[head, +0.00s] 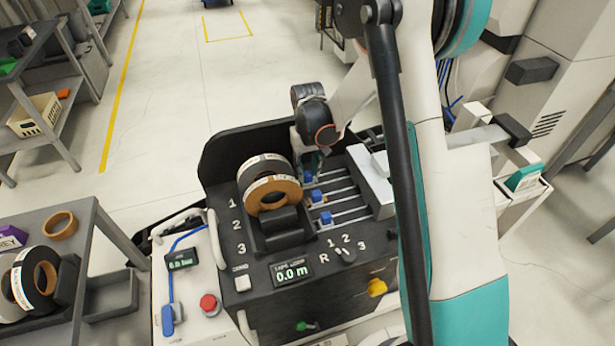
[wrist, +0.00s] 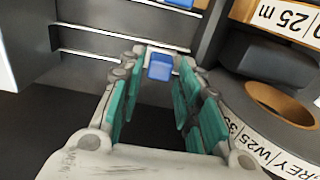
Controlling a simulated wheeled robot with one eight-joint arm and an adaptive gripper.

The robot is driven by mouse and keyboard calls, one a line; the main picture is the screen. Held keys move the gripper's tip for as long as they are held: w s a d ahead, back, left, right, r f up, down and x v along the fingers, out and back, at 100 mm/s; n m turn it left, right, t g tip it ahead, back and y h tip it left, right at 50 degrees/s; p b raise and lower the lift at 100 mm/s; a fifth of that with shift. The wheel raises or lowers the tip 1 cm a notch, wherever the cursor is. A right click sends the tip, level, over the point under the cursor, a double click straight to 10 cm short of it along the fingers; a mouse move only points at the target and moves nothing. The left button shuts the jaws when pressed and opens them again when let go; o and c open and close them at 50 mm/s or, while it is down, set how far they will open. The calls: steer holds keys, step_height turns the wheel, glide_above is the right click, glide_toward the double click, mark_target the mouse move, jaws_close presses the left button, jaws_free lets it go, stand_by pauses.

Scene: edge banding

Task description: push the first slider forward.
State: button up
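The first slider (head: 308,177) is a small blue block on the farthest of three rails, at the row marked 1 on the dark machine. My gripper (head: 309,163) is down at this slider, and the arm partly hides it. In the wrist view the blue slider (wrist: 160,67) shows between the tips of my gripper (wrist: 161,60). The teal-padded fingers are apart, with a gap visible on each side of the block. Contact with it cannot be told. The second slider (head: 316,196) and third slider (head: 326,218) sit on the nearer rails.
Tape rolls (head: 272,195) stand on the machine just left of the sliders. They show close on the right in the wrist view (wrist: 285,102). A pale block (head: 371,180) stands at the rails' right end. A display (head: 292,273) reads 0.0 m in front.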

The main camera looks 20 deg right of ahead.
steer(key=shift+f+b, duration=0.3)
steer(key=shift+f, duration=1.05)
steer(key=shift+c, duration=0.3)
jaws_close()
glide_toward(336, 176)
steer(key=f, duration=0.5)
steer(key=shift+a+b, duration=0.25)
steer(key=shift+b, duration=0.05)
steer(key=shift+o, duration=0.3)
jaws_free()
steer(key=shift+d, duration=0.15)
step_height(336, 176, up, 12)
